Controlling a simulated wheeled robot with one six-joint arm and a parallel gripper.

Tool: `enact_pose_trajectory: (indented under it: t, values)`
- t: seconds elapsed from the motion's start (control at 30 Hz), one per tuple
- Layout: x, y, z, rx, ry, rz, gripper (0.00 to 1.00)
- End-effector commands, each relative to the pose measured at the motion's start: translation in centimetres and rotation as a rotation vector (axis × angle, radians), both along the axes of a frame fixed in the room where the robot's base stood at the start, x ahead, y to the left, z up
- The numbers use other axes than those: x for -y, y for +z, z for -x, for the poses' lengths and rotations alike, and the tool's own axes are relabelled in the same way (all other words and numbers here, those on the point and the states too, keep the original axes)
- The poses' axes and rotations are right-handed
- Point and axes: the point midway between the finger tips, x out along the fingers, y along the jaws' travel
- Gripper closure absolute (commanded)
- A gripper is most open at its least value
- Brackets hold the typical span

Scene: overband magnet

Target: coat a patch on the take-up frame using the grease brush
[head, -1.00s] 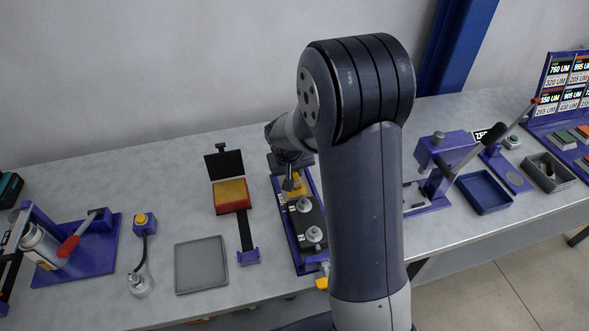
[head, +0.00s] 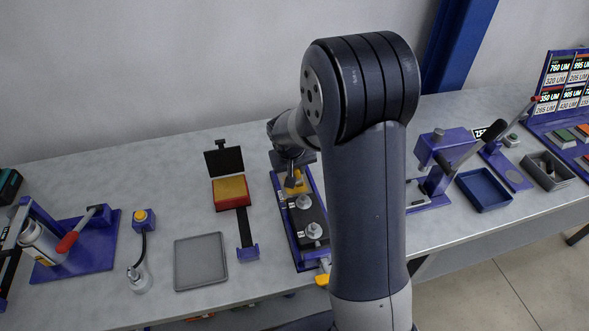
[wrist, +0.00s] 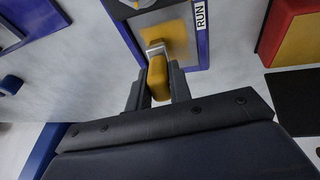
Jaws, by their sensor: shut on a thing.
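The take-up frame (head: 315,189) is a blue frame around a dark block with silver knobs, lying left of my arm in the head view. An orange-yellow patch (wrist: 180,36) covers a pale plate at its end, beside the RUN label (wrist: 200,15). My gripper (wrist: 158,78) is shut on the yellow handle of the grease brush (wrist: 158,82). The brush's metal ferrule (wrist: 155,48) points to the patch, and its tip appears to be at the patch; contact cannot be told. In the head view my gripper (head: 292,179) is over the frame's far end.
A red box (head: 231,193) with a yellow pad and raised black lid stands left of the frame. A grey tray (head: 201,286) lies nearer the front. A purple press (head: 445,146) and a blue tray (head: 484,205) stand to the right. Bare bench lies behind.

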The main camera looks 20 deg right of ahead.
Motion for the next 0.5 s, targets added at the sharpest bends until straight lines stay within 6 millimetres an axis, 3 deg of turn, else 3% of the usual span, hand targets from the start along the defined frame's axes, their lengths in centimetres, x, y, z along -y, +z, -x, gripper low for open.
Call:
enact_pose_trajectory:
  t: [0.07,0.13,0.5]
  values:
    - [0.1,0.7,0.0,-0.001,-0.001,0.000,1.00]
    - [0.1,2.6,0.0,0.006,-0.001,-0.003,1.00]
    - [0.3,5.8,0.0,0.002,-0.001,-0.001,1.00]
